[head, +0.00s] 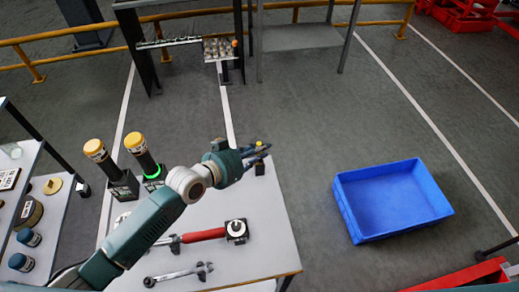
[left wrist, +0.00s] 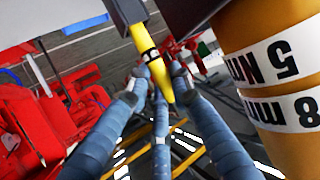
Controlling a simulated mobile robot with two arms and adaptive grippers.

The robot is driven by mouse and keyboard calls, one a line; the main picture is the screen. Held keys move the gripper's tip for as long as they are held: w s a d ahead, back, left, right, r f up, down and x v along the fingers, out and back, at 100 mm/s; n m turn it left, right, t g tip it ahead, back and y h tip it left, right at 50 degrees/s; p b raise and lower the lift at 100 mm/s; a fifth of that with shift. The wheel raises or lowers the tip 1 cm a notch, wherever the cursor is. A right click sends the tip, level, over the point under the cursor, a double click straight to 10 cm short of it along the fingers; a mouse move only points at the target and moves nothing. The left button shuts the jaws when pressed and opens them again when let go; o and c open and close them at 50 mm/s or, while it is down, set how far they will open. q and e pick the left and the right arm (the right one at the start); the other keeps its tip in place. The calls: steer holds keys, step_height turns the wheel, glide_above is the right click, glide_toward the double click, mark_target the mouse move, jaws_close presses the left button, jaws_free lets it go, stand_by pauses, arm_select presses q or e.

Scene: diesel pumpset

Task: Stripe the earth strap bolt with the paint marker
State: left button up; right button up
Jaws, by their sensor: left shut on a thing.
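My left gripper (head: 262,150) is over the right far part of the grey table. In the left wrist view its blue-grey fingers (left wrist: 158,78) are closed around a yellow paint marker (left wrist: 143,42) with a black band. The marker's tapered yellow end points toward the palm side, and its other end is dark grey. I cannot make out the earth strap bolt in either view. My right gripper is not in view.
On the table (head: 262,215) lie a red-handled tool (head: 203,235) and a wrench (head: 180,274). Two yellow-capped dark cylinders (head: 136,143) stand at its left. A blue crate (head: 345,207) is on the floor at right. A labelled yellow cylinder (left wrist: 290,140) is close in the wrist view.

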arm_select(q)
steer(key=shift+f, duration=0.3)
steer(key=shift+f+b, duration=0.75)
steer(key=shift+b, duration=0.1)
steer(key=o, duration=1)
steer(key=shift+o, duration=0.2)
steer(key=v, duration=1.2)
steer(key=shift+r, duration=0.1)
